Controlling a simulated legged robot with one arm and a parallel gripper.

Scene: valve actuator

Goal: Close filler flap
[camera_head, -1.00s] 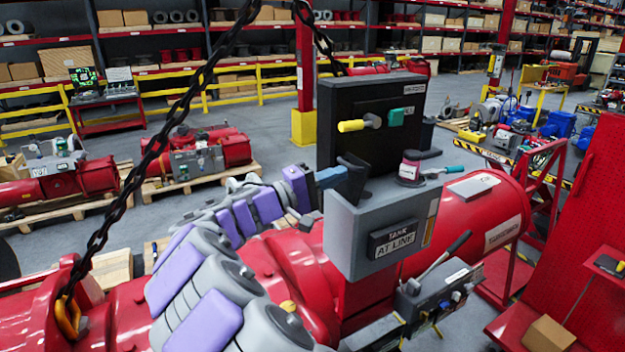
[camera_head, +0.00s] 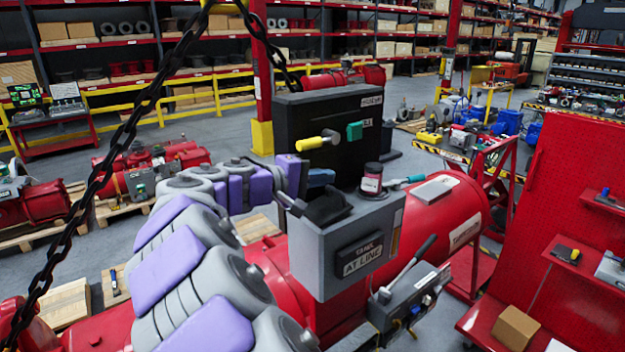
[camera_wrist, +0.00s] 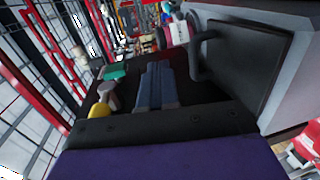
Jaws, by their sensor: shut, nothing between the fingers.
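The grey tank box (camera_head: 340,262) with its "TANK AT LINE" label stands on the red actuator. The black filler flap (camera_head: 328,207) appears folded down over the tank's top; I cannot tell whether it sits fully flush. In the wrist view the dark flap plate (camera_wrist: 248,65) lies at right within the grey rim, with a bar handle at its near edge. My gripper (camera_head: 320,178) is behind the flap, in front of the black cabinet. Its blue fingers (camera_wrist: 155,82) are together and empty, apart from the flap in the wrist view.
A black cabinet (camera_head: 300,115) rises behind the tank, with a yellow-handled knob (camera_head: 310,143) and a green knob (camera_head: 354,131). A dark red-labelled jar (camera_head: 372,178) stands by the tank's right rear corner. A chain (camera_head: 125,130) hangs at left.

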